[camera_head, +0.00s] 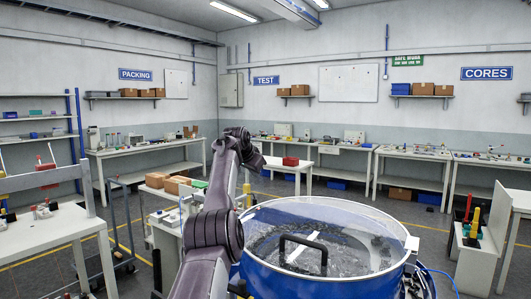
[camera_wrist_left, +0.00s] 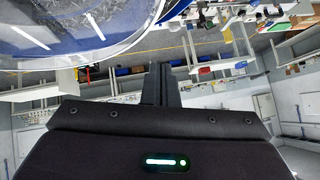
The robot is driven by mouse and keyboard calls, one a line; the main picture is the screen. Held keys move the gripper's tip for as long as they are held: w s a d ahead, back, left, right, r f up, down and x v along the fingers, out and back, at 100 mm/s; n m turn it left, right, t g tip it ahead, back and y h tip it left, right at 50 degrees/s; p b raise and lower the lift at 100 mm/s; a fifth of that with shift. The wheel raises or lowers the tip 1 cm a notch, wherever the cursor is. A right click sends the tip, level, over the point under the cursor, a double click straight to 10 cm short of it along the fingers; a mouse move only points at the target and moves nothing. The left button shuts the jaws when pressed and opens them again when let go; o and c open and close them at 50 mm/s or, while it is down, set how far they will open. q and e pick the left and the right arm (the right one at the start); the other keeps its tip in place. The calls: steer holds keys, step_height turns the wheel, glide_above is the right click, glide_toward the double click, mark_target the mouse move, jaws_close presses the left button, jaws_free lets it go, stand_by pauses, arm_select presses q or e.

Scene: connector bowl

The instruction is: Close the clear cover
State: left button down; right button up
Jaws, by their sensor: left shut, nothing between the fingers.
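A large blue round bowl (camera_head: 290,275) stands at the bottom right of the head view. The clear cover (camera_head: 350,214) lies across its top, with a black bar handle (camera_head: 303,252); I cannot tell whether it is fully seated. Dark contents show through it. In the left wrist view the clear cover's rim (camera_wrist_left: 125,50) and the blue bowl (camera_wrist_left: 145,12) fill the upper left. My left gripper (camera_head: 258,161) is raised beyond the bowl's far left side, apart from the cover. In the left wrist view its fingers (camera_wrist_left: 160,68) are together and empty. My right gripper is not in view.
Workbenches with small parts line the back wall, and a white table (camera_head: 50,232) stands at left. Cardboard boxes (camera_head: 172,184) sit on a cart left of my arm. A small white stand (camera_head: 474,262) with coloured tools is at right. Open floor lies behind the bowl.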

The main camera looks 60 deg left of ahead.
arm_select(q)
steer(key=f, duration=0.2)
steer(key=a+f+b, duration=0.1)
steer(key=f, duration=0.4)
steer(key=shift+s+a+f, duration=0.15)
steer(key=shift+s+a, duration=0.1)
steer(key=shift+s, duration=0.15)
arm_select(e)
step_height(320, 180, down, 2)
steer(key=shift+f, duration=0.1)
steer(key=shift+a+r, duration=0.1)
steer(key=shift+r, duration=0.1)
